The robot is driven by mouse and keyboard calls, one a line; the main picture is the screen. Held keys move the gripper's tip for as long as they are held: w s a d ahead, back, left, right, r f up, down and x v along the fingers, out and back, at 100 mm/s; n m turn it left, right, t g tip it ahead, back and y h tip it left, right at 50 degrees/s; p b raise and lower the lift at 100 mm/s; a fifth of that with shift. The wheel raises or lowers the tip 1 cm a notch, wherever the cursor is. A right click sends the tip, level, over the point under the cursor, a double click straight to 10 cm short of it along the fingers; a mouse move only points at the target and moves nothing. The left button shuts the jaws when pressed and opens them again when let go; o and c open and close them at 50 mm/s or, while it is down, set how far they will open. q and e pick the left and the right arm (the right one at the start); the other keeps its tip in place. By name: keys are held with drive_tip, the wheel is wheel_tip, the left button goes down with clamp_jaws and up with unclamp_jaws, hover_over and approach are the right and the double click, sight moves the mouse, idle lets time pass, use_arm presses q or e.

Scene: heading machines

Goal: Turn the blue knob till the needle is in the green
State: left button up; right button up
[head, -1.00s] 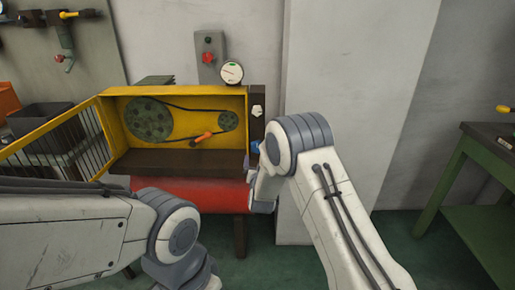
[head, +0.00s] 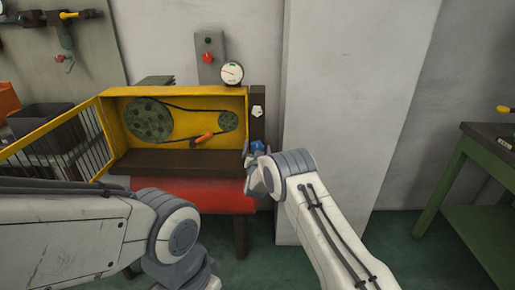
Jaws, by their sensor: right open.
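The blue knob (head: 257,145) is on the dark post at the right side of the yellow machine, below a white fitting. The round white gauge (head: 231,73) stands above the machine's top right corner. Its green mark is near the top of the dial, and the red needle slants across the face, apparently away from the green. My right gripper (head: 252,153) is open at the blue knob; whether its fingers touch the knob I cannot tell. My left arm comes in from the left, but its gripper is out of view.
The yellow machine housing (head: 174,92) stands open, with its barred guard (head: 62,140) swung out left. An orange handle (head: 204,137) is inside. A control box (head: 209,60) with a red button is on the wall. A green table (head: 480,185) stands at the right.

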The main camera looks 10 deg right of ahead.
drive_tip(key=shift+w, duration=0.35)
drive_tip(key=shift+c, duration=0.4)
drive_tip(key=c, duration=1.3)
drive_tip(key=shift+d+f+m+b, duration=0.1)
drive_tip(key=shift+f+m+b, duration=0.1)
drive_tip(key=shift+m+b, duration=0.9)
drive_tip(key=m+b, duration=0.5)
drive_tip(key=b, duration=0.2)
drive_tip(key=m+b, duration=0.3)
drive_tip(key=b, duration=0.1)
drive_tip(key=shift+d+f+m, duration=0.15)
drive_tip(key=shift+f+m, duration=0.15)
drive_tip(key=m+b, duration=0.4)
drive_tip(key=b, duration=0.2)
drive_tip(key=m+b, duration=0.4)
drive_tip(key=b, duration=0.2)
drive_tip(key=shift+f+m, duration=0.2)
drive_tip(key=shift+m, duration=0.2)
drive_tip(key=shift+r+m+b, duration=0.2)
drive_tip(key=shift+m+b, duration=1)
drive_tip(key=shift+b, duration=0.1)
